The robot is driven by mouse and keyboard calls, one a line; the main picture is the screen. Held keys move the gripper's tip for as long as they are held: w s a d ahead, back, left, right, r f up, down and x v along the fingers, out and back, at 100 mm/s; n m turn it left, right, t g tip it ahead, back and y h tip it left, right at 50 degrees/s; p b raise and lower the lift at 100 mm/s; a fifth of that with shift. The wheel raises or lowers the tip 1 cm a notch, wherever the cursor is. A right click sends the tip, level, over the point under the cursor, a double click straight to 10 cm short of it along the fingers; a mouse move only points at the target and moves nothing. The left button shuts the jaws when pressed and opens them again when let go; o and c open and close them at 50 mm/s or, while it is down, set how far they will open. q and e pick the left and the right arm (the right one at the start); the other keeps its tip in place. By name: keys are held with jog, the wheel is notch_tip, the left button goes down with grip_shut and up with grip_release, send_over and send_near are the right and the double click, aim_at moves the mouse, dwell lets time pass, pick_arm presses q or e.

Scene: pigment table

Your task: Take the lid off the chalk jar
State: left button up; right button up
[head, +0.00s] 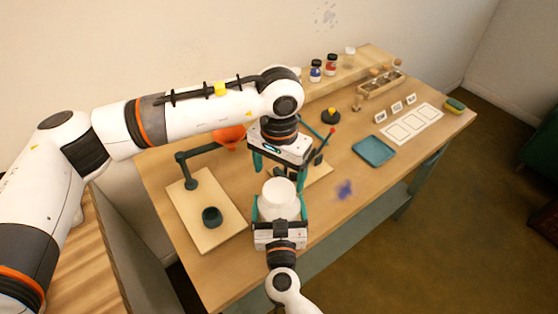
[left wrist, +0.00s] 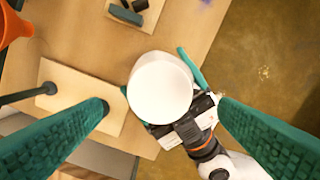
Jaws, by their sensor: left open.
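The white chalk jar (head: 278,208) is in my right gripper (head: 279,205), whose teal fingers lie along its two sides. A round white lid (head: 279,188) appears to sit on top of it; the seam is too small to make out. In the left wrist view the smooth white lid (left wrist: 160,82) fills the middle, with a right finger on either side. My left gripper (head: 279,174) is open and empty, pointing down just above and behind the jar in the head view. Its fingers are spread wider than the lid and do not touch it.
On the table (head: 240,265) are a board with a small dark cup (head: 212,217), an orange funnel (head: 229,136) on a stand, a teal tray (head: 374,151) and a blue stain (head: 344,189). Bottles (head: 316,70) stand on the back shelf. The front right tabletop is mostly clear.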

aim_at(279, 190)
pick_arm(q)
jog(key=shift+f, duration=2.6)
pick_arm(e)
jog(key=shift+r, duration=0.1)
